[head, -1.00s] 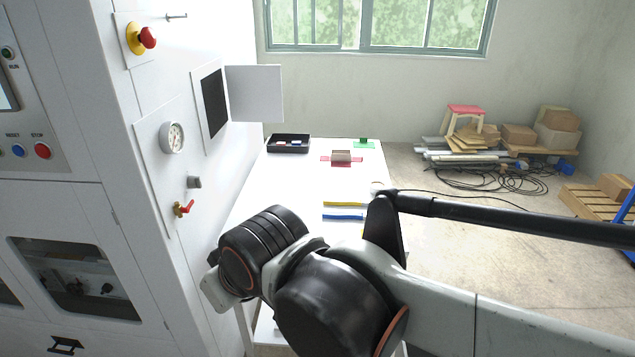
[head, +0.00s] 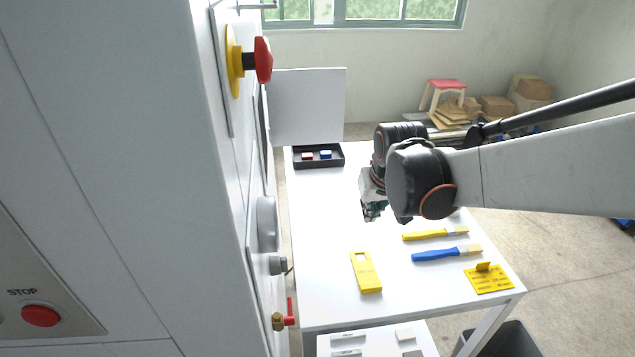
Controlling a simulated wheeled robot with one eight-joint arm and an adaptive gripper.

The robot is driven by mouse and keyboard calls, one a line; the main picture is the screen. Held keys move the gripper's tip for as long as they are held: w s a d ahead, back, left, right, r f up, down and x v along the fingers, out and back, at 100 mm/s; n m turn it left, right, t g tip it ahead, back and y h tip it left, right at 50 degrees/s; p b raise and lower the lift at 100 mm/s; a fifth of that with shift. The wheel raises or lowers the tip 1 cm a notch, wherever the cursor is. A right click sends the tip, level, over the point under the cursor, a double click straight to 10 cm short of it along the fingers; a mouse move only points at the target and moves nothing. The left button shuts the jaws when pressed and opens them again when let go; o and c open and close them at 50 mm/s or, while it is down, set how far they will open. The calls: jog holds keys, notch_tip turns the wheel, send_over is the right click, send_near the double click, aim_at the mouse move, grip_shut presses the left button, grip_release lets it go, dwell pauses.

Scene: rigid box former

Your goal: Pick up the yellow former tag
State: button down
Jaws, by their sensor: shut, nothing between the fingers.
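Two flat yellow pieces lie on the white table. One is a square yellow plate (head: 489,279) with printed lines and a small raised tab, near the front right corner. The other is a long yellow piece (head: 365,272) with a slot at its far end and print on its face, near the front middle. I cannot tell for certain which is the former tag; the plate with the tab looks more like one. My gripper (head: 373,211) is partly hidden by my wrist, above the table and behind both pieces. It is shut and empty, apart from both.
A yellow-handled brush (head: 428,235) and a blue-handled brush (head: 440,254) lie between my gripper and the square plate. A black tray (head: 319,164) with small red and blue pieces stands at the back left. The machine cabinet (head: 130,150) borders the table's left side.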

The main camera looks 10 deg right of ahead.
aim_at(366, 267)
jog(key=shift+g, duration=0.4)
jog(key=w+x, duration=0.1)
jog(key=x, duration=0.5)
jog(key=w+b+x, duration=0.1)
jog(key=x, duration=0.4)
jog(key=w+r+b+x, duration=0.1)
jog(key=x, duration=0.5)
jog(key=shift+w+d+f, duration=0.1)
jog(key=shift+w+f, duration=0.15)
jog(key=shift+w, duration=0.05)
jog(key=shift+s+r+b, duration=0.2)
jog(key=shift+s+b, duration=0.25)
jog(key=shift+s, duration=1.55)
jog(key=s, duration=0.9)
jog(key=shift+b, duration=0.4)
jog(key=shift+w, duration=0.1)
